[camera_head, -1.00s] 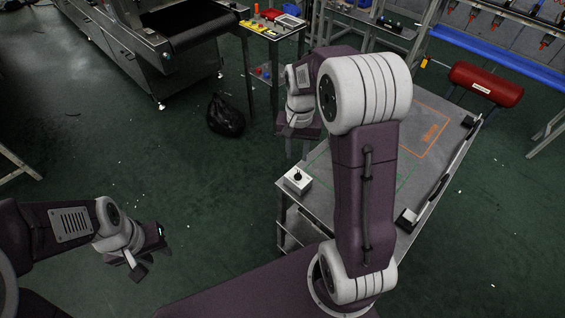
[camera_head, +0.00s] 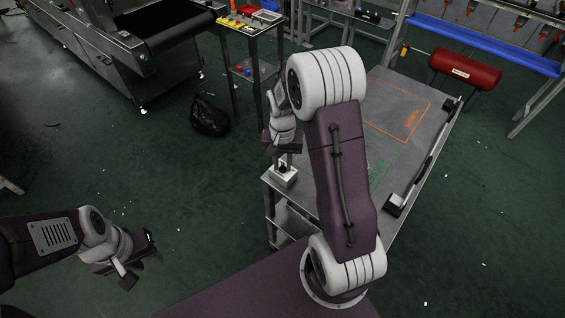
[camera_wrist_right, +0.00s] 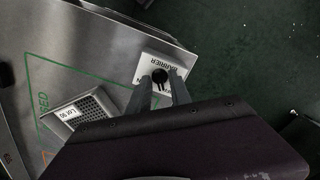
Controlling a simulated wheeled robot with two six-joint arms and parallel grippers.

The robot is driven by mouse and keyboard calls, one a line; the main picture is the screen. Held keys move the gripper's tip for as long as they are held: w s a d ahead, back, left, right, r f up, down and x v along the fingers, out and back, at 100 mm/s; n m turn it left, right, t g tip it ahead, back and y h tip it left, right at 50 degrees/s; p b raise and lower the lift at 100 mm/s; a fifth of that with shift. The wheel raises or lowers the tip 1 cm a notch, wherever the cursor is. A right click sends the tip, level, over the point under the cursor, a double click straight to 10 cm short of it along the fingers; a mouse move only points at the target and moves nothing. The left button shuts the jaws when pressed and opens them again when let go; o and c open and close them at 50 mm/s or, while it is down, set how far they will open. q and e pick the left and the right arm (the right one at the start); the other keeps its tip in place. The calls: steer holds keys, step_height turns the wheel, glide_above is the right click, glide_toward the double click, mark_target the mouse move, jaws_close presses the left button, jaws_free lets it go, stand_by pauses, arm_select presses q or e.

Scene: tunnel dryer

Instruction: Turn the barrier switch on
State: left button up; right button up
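The barrier switch is a small white box (camera_head: 287,180) with a black knob, at the near left corner of the metal table. In the right wrist view its white face (camera_wrist_right: 150,65) carries the word BARRIER, and the round black knob (camera_wrist_right: 160,75) shows between my fingertips. My right gripper (camera_head: 282,163) is over the switch, its fingers apart on either side of the knob; whether they touch it I cannot tell. The knob's exact setting is unclear. My left gripper (camera_head: 140,262) is open and empty over the floor at the left.
The table (camera_head: 405,140) has orange and green marked outlines, and a long bar with dark end blocks (camera_head: 425,165) lies along its right edge. A vented box (camera_wrist_right: 83,110) sits near the switch. A black bag (camera_head: 209,116) lies on the floor, and a red cylinder (camera_head: 465,70) is beyond the table.

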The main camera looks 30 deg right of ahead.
jaws_close()
steer(key=shift+r+m+p, duration=0.15)
steer(key=shift+m+p, duration=0.75)
steer(key=shift+m, duration=0.3)
steer(key=m+p, duration=0.2)
steer(key=m, duration=0.1)
steer(key=shift+m, duration=0.3)
steer(key=m+p, duration=0.1)
steer(key=m, duration=0.3)
steer(key=shift+p, duration=0.4)
steer(key=shift+m+p, duration=0.5)
steer(key=shift+m, duration=1.3)
steer(key=shift+w, duration=0.1)
